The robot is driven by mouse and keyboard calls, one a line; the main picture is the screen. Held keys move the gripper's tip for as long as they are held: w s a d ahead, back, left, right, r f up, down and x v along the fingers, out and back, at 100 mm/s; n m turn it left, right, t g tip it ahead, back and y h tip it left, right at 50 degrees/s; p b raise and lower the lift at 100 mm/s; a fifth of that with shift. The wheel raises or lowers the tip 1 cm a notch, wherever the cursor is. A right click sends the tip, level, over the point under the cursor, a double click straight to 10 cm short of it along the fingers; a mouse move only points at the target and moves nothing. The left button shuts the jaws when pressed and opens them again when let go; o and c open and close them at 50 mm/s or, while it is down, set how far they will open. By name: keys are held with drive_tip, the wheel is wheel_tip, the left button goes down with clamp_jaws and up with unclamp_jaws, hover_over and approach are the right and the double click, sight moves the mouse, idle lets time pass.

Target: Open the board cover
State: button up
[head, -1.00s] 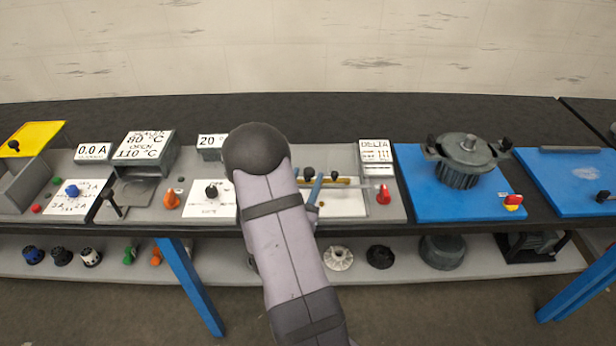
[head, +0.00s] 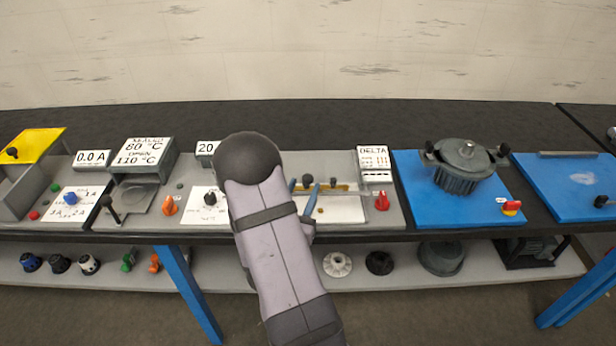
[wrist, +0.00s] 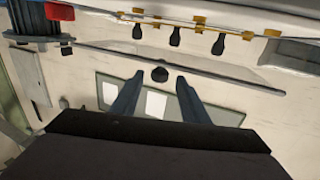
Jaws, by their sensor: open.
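The board (head: 335,208) is a pale panel with brass-coloured strips, right of my arm in the head view. A thin grey bar (wrist: 235,82) crosses above it in the wrist view, perhaps the edge of a clear cover; I cannot tell the cover's outline. A small black knob (wrist: 159,75) sits just below this bar. My gripper (head: 304,184) is open, with its blue fingers low over the board. In the wrist view the fingertips (wrist: 160,80) lie on either side of the knob, with gaps; nothing is held. My arm hides the board's left part.
Brass terminals (wrist: 199,24) with several black pegs lie beyond the bar. A red switch (head: 382,200) and the DELTA sign (head: 373,163) stand right of the board. An orange switch (head: 169,206) is to the left. A blue base with a motor (head: 463,165) is further right.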

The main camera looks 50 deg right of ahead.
sight(306, 184)
drive_tip(key=shift+p+x, duration=0.75)
drive_tip(key=shift+x, duration=1.8)
